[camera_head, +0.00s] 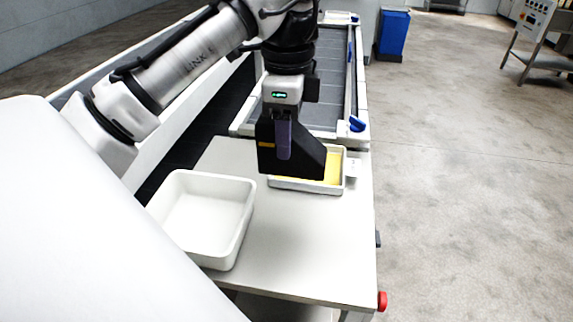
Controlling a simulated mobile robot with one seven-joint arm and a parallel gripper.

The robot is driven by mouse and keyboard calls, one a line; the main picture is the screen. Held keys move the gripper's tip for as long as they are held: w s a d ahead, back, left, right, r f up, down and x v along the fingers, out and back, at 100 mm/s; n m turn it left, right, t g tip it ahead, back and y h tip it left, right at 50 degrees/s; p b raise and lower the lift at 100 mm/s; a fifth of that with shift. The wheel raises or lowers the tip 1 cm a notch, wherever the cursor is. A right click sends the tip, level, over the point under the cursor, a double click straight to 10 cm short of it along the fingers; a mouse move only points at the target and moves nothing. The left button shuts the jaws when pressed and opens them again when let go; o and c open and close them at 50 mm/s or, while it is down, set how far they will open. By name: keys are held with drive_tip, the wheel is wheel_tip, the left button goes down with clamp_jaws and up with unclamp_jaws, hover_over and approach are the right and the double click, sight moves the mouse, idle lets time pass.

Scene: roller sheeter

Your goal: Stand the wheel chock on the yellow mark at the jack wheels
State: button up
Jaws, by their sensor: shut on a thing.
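My gripper (284,138) is shut on a black wedge-shaped wheel chock (307,157) with a small yellow stripe on its left side. One grey-purple finger shows against the chock's near face; the other finger is hidden. The chock is in front of a shallow white tray (309,187) with a yellow surface (333,167) inside, and covers much of it. I cannot tell whether the chock touches the tray or hangs above it. I cannot make out jack wheels, or tell whether the yellow surface is the mark.
A deep, empty white bin (202,183) stands on the pale table (300,250), left of the tray. The table's front is clear. A red knob (382,301) is at its right front corner. Behind runs a long grey conveyor bed (328,95). Open floor lies right.

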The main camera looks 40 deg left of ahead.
wheel_tip(320, 180, down, 19)
drive_tip(key=b, duration=1.2)
drive_tip(key=shift+r, duration=0.3)
drive_tip(key=o, duration=1.3)
